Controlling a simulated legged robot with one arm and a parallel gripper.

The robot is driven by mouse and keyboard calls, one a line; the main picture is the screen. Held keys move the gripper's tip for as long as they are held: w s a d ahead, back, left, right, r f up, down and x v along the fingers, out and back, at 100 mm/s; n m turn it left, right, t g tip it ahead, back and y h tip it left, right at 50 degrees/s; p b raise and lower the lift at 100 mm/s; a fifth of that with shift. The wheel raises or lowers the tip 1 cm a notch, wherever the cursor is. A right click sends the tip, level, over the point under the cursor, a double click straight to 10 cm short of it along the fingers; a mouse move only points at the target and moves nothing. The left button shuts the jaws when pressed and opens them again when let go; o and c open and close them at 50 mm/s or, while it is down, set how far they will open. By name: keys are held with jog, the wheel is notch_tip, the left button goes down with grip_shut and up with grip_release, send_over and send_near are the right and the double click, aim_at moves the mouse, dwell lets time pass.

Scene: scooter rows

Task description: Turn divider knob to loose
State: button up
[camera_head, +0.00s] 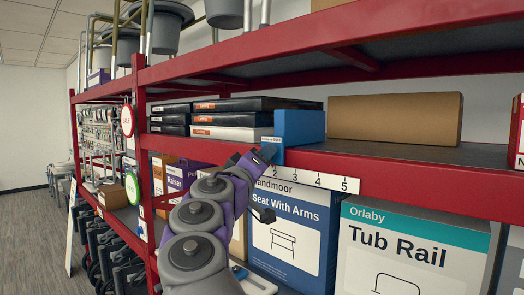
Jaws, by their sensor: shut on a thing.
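A blue divider (300,127) stands on the red shelf's front edge, beside the flat boxes. Its lower part reaches down over the edge, and a small label (270,140) there is too small to read fully. My gripper (264,156), at the end of my grey and purple arm, is at the left side of this lower part. It is shut on the divider knob, which the gripper hides. I cannot tell which way the knob points. A white number strip (318,180) runs along the shelf edge, with 2 to 5 showing right of my gripper.
Flat black boxes (229,118) lie stacked left of the divider, and a brown carton (395,118) stands to its right. Below are a blue box (290,235) and a Tub Rail box (410,255). An upper red shelf beam (330,32) overhangs. Floor (35,225) is clear at left.

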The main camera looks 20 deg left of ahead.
jog(key=shift+r+n+g+p, duration=0.15)
jog(key=shift+n+g+p, duration=0.95)
jog(key=shift+n+p, duration=2.35)
jog(key=shift+r+n+g+p, duration=0.1)
jog(key=shift+n+g+p, duration=1)
jog(key=shift+n+p, duration=2.35)
jog(key=shift+r+n+g+p, duration=0.15)
jog(key=shift+n+g+p, duration=1.3)
jog(key=shift+p, duration=3.6)
jog(key=shift+n+t, duration=0.35)
jog(key=shift+n, duration=0.1)
jog(key=o, duration=1)
jog(key=shift+w+a, duration=0.15)
jog(key=shift+a, duration=0.15)
jog(key=shift+o, duration=0.2)
jog(key=shift+r, duration=0.1)
